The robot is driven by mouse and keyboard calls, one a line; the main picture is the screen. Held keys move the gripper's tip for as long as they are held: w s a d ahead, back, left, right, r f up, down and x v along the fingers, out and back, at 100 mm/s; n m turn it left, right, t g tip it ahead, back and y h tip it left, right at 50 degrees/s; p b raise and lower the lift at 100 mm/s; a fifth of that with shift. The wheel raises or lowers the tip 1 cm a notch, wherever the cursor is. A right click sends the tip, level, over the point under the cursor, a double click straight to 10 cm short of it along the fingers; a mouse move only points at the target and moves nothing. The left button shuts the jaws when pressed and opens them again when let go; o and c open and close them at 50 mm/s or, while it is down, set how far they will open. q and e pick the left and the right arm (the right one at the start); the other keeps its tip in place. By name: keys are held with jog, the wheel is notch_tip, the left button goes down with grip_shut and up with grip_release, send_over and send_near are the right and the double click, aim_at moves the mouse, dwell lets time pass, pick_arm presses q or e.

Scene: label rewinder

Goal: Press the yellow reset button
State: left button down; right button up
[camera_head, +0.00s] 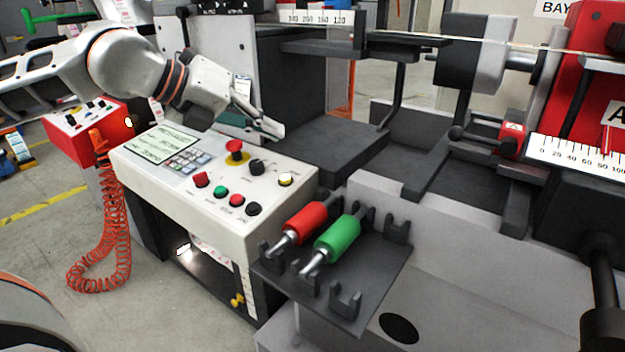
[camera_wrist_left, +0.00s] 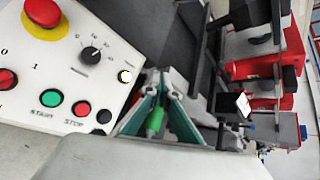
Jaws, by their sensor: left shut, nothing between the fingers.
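The yellow reset button (camera_head: 286,180) is a small, pale, lit button with a yellowish rim at the right end of the white control panel (camera_head: 265,208). In the left wrist view the button (camera_wrist_left: 125,76) lies just left of my fingers. My left gripper (camera_head: 278,131) is shut and empty, above the panel's back edge, beyond the button and apart from it. Its fingers also show in the left wrist view (camera_wrist_left: 164,88). My right gripper is not in view.
A red emergency stop (camera_head: 234,148), a black knob (camera_head: 256,167) and several other buttons share the panel. A rack (camera_head: 375,280) with a red roller (camera_head: 305,217) and a green roller (camera_head: 338,237) stands right of it. Dark machine parts (camera_head: 330,145) lie behind.

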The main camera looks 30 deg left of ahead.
pick_arm(q)
jog(key=shift+w+a+r+y, duration=0.2)
jog(key=shift+w+r+y, duration=0.25)
jog(key=shift+y, duration=0.05)
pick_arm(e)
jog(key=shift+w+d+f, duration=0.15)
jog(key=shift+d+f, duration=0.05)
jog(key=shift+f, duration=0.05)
pick_arm(q)
jog(key=shift+f, duration=0.1)
jog(key=b, duration=0.1)
send_over(286, 179)
jog(key=s+a, duration=0.1)
notch_tip(286, 179, down, 8)
jog(key=shift+r, duration=0.2)
jog(key=shift+f+b, duration=0.3)
jog(key=shift+w+f, duration=0.1)
jog(key=shift+f, duration=0.1)
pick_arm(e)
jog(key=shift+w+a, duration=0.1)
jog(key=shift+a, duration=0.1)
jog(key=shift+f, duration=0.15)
